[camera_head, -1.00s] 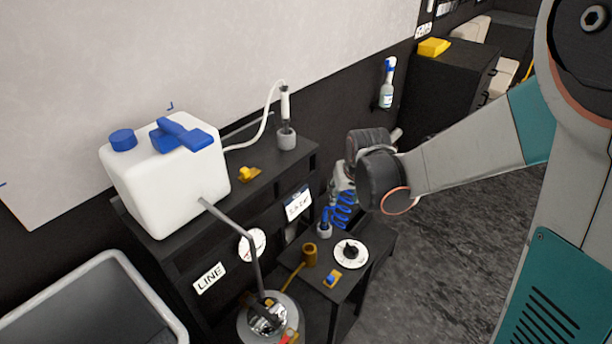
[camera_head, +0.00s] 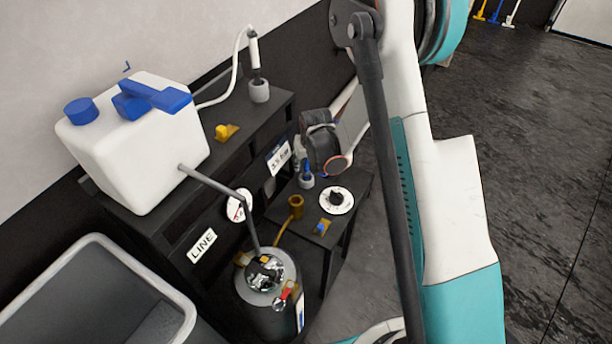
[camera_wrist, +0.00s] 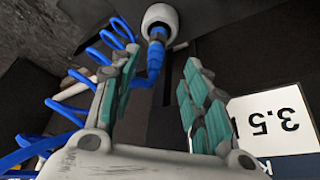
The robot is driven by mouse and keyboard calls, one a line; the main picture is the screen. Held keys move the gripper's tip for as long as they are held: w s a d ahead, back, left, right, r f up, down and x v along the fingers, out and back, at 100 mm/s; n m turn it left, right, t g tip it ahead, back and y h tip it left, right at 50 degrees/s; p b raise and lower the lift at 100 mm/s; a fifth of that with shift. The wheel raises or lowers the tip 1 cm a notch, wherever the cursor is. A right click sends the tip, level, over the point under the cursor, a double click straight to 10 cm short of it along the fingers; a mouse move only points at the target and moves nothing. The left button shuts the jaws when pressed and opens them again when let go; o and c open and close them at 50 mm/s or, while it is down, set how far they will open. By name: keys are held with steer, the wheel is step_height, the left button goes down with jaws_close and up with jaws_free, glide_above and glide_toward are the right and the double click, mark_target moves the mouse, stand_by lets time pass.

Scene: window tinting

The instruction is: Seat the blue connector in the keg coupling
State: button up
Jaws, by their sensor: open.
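The blue connector (camera_head: 307,168) stands upright in a small grey cup (camera_head: 306,182) on the lower shelf. In the wrist view the connector (camera_wrist: 155,58) and the cup (camera_wrist: 160,18) show between and beyond my fingertips. My gripper (camera_wrist: 158,72) is open, with one finger on each side of the connector; I cannot tell whether either touches it. In the head view my wrist hides most of the gripper. A brass socket (camera_head: 296,206), which looks like the keg coupling, stands nearer the keg (camera_head: 268,310), with a yellow pipe running from it towards the keg.
A blue coiled hose (camera_wrist: 95,58) lies beside my left finger in the wrist view. A round dial (camera_head: 337,200) and a small blue-and-yellow part (camera_head: 322,227) sit near the socket. A white tank (camera_head: 140,150) stands on the upper shelf. The floor at right is open.

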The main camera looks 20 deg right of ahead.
mark_target(305, 167)
steer(key=shift+w+d+b+x, duration=0.15)
steer(key=shift+b+x, duration=0.7)
steer(key=shift+x, duration=1.1)
steer(key=shift+w+d+b+x, duration=0.15)
steer(key=shift+b+x, duration=0.7)
steer(key=shift+x, duration=1.15)
steer(key=shift+s+r, duration=0.15)
steer(key=shift+r, duration=0.05)
jaws_close()
